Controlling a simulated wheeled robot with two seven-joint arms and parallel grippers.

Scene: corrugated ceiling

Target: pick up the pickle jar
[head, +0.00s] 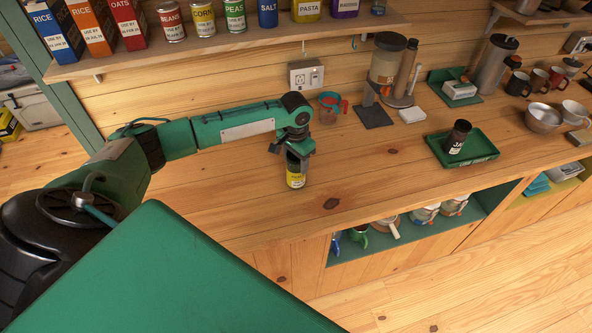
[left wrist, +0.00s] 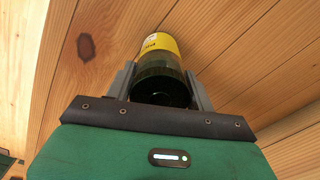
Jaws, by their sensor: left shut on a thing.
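The pickle jar (head: 296,180) has a dark lid and a yellow label and is upright at the wooden counter. My left gripper (head: 297,158) is above it, with its fingers shut around the jar's upper part. In the left wrist view the jar (left wrist: 162,62) is between the two grey fingers of the gripper (left wrist: 160,88), its dark lid facing the camera and the yellow label partly seen. I cannot tell whether the jar's base touches the counter. My right gripper is not in view.
The counter (head: 385,185) around the jar is largely clear. A green tray (head: 482,148) with a dark jar (head: 458,137) is to the right. A shelf (head: 240,40) of boxes and cans runs above.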

